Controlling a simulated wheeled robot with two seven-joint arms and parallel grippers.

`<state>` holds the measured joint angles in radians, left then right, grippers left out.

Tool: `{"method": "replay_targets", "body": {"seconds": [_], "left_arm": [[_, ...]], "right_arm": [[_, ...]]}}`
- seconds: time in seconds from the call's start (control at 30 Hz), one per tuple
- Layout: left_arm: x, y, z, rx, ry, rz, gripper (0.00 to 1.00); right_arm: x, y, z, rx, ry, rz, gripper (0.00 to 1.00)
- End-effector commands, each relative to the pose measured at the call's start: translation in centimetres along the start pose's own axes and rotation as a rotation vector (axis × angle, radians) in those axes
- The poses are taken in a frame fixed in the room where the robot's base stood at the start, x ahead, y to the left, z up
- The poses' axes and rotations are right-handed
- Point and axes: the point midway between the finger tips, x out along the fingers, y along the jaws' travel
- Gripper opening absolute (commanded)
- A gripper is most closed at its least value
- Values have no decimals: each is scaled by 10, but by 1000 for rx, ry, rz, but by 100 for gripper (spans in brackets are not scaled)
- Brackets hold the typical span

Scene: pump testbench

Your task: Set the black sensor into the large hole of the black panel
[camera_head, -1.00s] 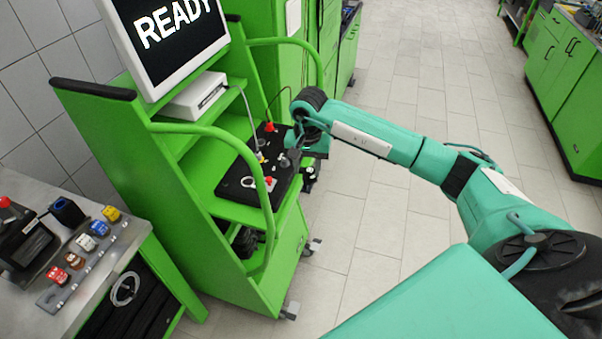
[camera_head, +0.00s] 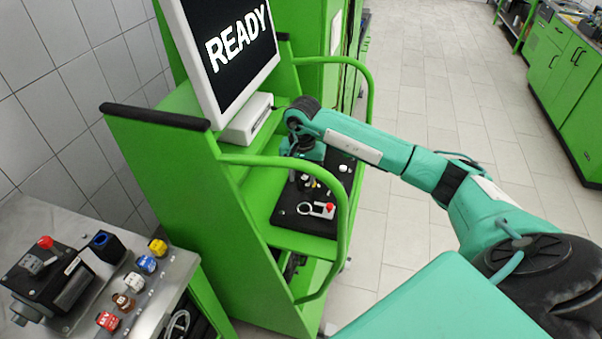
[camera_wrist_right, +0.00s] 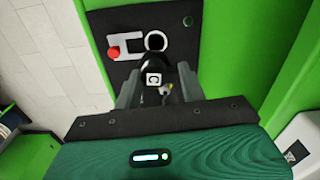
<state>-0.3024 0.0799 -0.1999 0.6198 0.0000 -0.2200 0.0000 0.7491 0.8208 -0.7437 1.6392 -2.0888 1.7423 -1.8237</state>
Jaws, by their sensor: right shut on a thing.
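The black panel (camera_head: 291,226) lies on the green bench's shelf. In the right wrist view the panel (camera_wrist_right: 205,48) has a large round dark hole with a pale rim (camera_wrist_right: 155,41). My right gripper (camera_head: 302,180) is over the panel in the head view, with its fingers mostly hidden by the wrist. In the right wrist view the gripper (camera_wrist_right: 158,88) is shut on the black sensor (camera_wrist_right: 153,65), which has a white label marked C. The sensor appears just on the near side of the hole; its height above the panel is unclear. My left gripper is not in view.
A red knob (camera_head: 329,207) stands on a pale plate beside the hole. A monitor (camera_head: 225,50) reading READY is behind the shelf. A green rail (camera_head: 345,215) borders the panel. A metal table (camera_head: 45,225) at left holds a black device and several coloured connectors.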

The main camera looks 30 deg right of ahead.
Motion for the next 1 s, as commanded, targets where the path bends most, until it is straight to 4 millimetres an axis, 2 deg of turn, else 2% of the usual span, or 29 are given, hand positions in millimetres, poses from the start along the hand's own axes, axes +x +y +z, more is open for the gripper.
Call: {"method": "replay_targets", "body": {"seconds": [0.17,0.57,0.7,1.0], "left_arm": [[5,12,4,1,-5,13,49],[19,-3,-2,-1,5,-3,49],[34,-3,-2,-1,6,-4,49],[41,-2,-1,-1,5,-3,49]], "right_arm": [[13,0,0,0,0,0,24],[52,0,0,0,-2,0,24],[67,0,0,0,1,-1,24],[74,0,0,0,1,-1,24]]}}
